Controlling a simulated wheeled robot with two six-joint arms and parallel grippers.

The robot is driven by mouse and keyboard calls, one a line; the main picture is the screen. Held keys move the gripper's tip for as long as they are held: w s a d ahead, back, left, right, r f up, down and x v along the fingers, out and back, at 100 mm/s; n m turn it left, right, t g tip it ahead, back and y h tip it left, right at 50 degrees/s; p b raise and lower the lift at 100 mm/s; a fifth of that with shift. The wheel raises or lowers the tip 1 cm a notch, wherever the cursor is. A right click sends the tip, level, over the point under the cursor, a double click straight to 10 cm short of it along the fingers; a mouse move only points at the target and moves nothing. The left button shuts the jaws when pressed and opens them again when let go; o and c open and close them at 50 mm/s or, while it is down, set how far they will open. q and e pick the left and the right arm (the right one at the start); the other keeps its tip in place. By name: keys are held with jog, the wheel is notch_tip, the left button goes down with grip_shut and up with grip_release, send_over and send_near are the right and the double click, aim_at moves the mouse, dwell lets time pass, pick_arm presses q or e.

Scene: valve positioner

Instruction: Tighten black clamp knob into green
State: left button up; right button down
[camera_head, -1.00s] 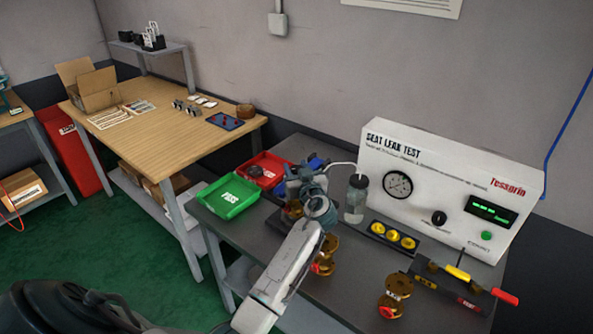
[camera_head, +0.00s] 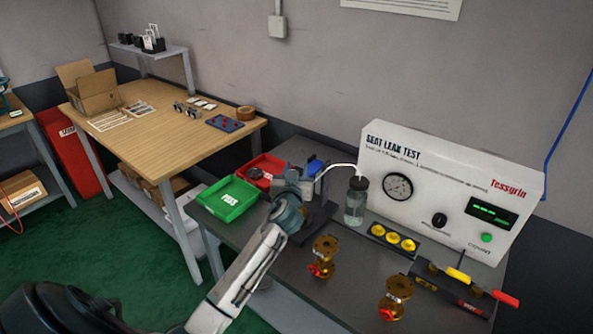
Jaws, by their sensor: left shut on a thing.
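My left gripper (camera_head: 304,182) is at the dark clamp stand (camera_head: 318,216) on the grey bench, left of the seat leak tester. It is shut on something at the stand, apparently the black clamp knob. The fingers and my wrist hide the knob itself, and I cannot make out a green mark there. A blue part (camera_head: 316,166) shows just behind the fingertips. My right gripper is not in view.
The white tester (camera_head: 450,165) and a clear bottle (camera_head: 355,202) stand to the right. Two brass valves (camera_head: 325,257) (camera_head: 393,298) stand in front. A green tray (camera_head: 228,197) and a red tray (camera_head: 262,170) lie left. Yellow discs (camera_head: 393,238) sit in a holder.

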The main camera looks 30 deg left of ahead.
pick_arm(q)
jog(key=shift+f, duration=0.1)
jog(key=o, duration=1)
jog(key=shift+c, duration=0.2)
jog(key=b+v, duration=0.3)
jog(key=v, duration=0.8)
